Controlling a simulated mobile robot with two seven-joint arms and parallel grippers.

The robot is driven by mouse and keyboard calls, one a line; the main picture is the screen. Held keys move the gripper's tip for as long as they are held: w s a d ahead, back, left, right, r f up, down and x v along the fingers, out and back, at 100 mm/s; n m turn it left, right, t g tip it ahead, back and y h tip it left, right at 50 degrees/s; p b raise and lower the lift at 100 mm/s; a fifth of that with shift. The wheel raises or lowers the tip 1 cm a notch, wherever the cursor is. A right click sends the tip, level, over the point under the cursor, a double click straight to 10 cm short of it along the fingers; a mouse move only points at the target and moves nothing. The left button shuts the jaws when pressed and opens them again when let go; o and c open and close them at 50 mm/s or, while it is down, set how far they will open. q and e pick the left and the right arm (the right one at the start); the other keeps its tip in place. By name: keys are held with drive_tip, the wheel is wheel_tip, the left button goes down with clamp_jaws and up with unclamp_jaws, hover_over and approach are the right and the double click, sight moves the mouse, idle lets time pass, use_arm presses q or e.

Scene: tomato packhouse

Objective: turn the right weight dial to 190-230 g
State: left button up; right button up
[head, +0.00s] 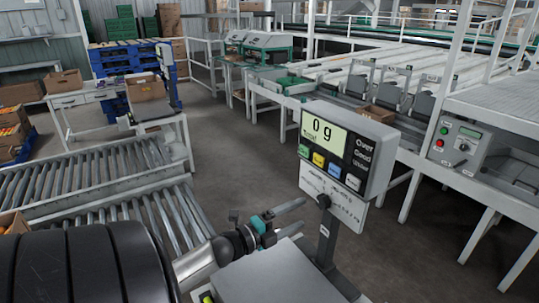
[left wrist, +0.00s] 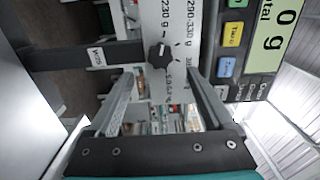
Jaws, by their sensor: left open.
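A black dial (left wrist: 158,56) sits on a white label plate (left wrist: 178,20) in the left wrist view, which shows it turned sideways. Printing around it includes "230 g" and "290-330 g"; the dial's exact setting is unclear. The plate (head: 331,197) hangs under the scale display (head: 340,152) in the head view, where I cannot make out the dial. My left gripper (head: 301,216) is open and empty, to the left of the display post. In the left wrist view my left gripper (left wrist: 163,85) has its fingers apart, short of the dial. My right gripper is not in view.
The display reads "0 g" and has coloured buttons (head: 319,159). Its dark post (head: 325,235) rises from the scale platform (head: 280,275). Roller conveyors (head: 100,200) lie at left. A control box with a red button (head: 458,142) stands at right. Open floor lies behind the display.

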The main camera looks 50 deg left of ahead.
use_arm(q)
drive_tip(key=s, duration=0.8)
drive_tip(key=shift+a+p, duration=0.3)
drive_tip(key=shift+a, duration=0.05)
drive_tip(key=shift+s, duration=0.1)
